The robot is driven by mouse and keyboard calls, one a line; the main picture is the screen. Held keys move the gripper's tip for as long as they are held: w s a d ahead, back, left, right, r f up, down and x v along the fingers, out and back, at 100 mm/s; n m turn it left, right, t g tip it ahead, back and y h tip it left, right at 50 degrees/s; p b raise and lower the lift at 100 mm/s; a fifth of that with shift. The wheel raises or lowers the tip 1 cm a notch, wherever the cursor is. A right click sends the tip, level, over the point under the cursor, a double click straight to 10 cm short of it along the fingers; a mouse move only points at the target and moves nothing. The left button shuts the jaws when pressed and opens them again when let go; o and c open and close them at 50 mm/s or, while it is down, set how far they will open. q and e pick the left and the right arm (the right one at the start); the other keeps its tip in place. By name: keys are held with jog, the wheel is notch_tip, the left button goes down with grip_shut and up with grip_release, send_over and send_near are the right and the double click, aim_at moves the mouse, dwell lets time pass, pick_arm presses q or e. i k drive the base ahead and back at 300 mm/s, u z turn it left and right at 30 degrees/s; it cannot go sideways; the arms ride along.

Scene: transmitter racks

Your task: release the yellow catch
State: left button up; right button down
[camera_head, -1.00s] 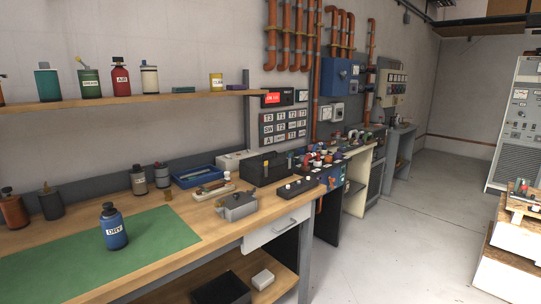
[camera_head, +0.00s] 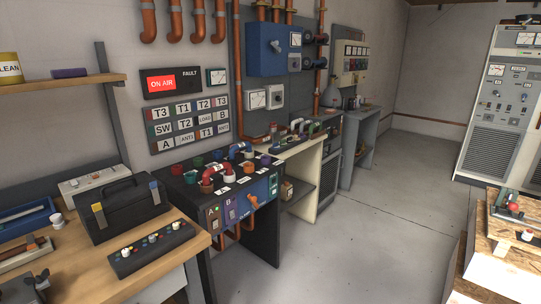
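A black case (camera_head: 128,211) with a handle on its lid stands on the wooden workbench at the lower left. A small yellow catch (camera_head: 98,212) is on the left part of its front. The lid looks shut; whether the yellow catch is fastened is too small to tell. Neither of my grippers is in view.
A black box with knobs (camera_head: 151,249) lies in front of the case, and a blue tray (camera_head: 25,218) lies to its left. A black panel unit with red and blue pipes (camera_head: 228,190) stands right of the bench. The floor (camera_head: 345,240) is clear.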

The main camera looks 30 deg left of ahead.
aim_at(97, 209)
jog(key=i, duration=2.1)
jog(key=u, duration=4.5)
